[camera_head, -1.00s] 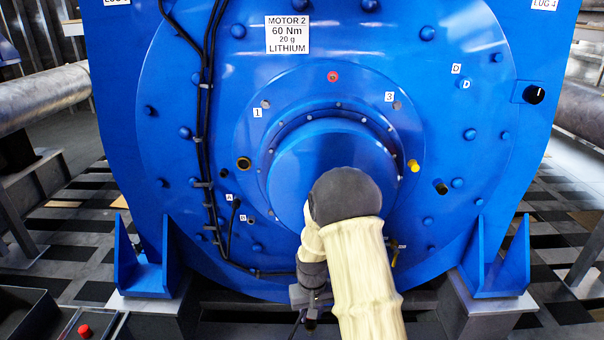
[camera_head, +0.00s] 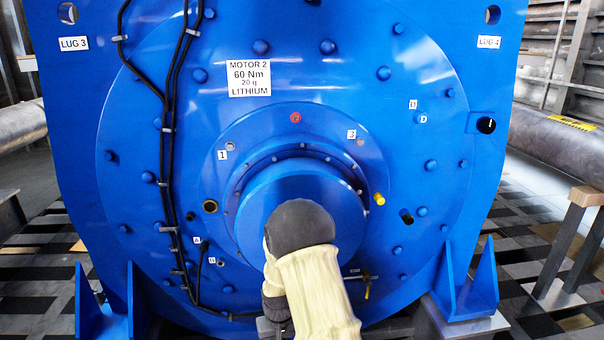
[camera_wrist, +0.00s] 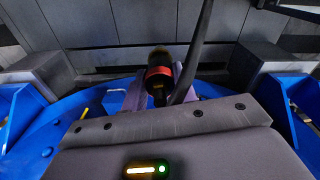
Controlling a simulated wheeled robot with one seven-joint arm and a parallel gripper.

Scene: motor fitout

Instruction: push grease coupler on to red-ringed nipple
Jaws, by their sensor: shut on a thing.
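The red-ringed nipple (camera_head: 295,118) is on the blue motor's end face, above the round central hub. In the wrist view my gripper (camera_wrist: 160,82) is shut on a dark, cylindrical piece with a red band, which looks like the grease coupler (camera_wrist: 159,73). A dark hose or cable runs upward beside it. In the head view my arm covers the lower hub, and the gripper is low in the picture, mostly hidden. The held piece cannot be made out there. The gripper is well below the nipple and apart from it.
The hub (camera_head: 300,195) sticks out below the nipple. Black cables (camera_head: 170,130) run down the left of the motor face. A yellow fitting (camera_head: 380,199) and a dark knob (camera_head: 486,125) stick out at the right. Blue feet (camera_head: 465,285) stand at both lower sides.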

